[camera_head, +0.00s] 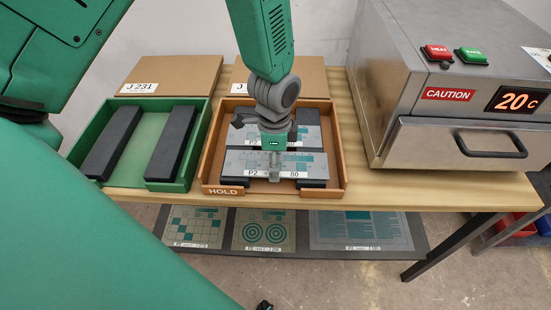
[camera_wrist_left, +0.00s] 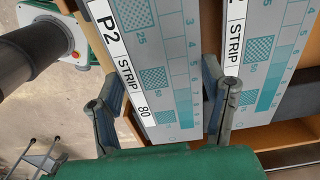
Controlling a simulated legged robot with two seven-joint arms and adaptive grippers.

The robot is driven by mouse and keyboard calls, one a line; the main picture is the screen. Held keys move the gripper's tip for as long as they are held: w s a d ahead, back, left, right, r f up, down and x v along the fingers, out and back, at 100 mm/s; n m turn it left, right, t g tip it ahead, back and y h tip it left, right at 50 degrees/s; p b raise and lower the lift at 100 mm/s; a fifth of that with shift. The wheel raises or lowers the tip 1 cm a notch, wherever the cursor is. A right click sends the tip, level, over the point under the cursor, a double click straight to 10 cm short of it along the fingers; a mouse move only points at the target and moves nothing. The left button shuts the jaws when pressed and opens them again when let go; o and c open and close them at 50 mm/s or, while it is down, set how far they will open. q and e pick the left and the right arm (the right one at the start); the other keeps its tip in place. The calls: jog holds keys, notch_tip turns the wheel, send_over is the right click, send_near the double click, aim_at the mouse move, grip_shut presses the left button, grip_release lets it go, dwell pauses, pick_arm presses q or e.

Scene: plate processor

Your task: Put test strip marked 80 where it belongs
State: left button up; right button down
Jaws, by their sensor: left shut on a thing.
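The strip marked 80 (camera_head: 240,162) is a grey plate with teal patches and a white P2 label along its front edge. It lies across dark supports in the brown HOLD tray (camera_head: 222,191). My left gripper (camera_head: 274,170) reaches down from above and is shut on this strip near its middle. In the left wrist view, the fingers of my left gripper (camera_wrist_left: 160,95) stand on both sides of strip 80 (camera_wrist_left: 150,60). A second, similar strip (camera_head: 312,138) lies behind it in the same tray, partly hidden by my gripper. My right gripper is out of view.
A green tray (camera_head: 135,184) with two dark bars and no strip stands left, before a box labelled J 231 (camera_head: 175,75). A steel oven (camera_head: 450,140) reading 20 C, its drawer closed, stands right. Patterned plates (camera_head: 360,230) lie on the lower shelf.

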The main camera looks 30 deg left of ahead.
pick_arm(q)
jog(key=shift+f, duration=0.1)
jog(key=o, duration=0.8)
jog(key=shift+o, duration=0.3)
jog(key=shift+a, duration=0.5)
notch_tip(320, 180, up, 12)
jog(key=shift+d, duration=0.25)
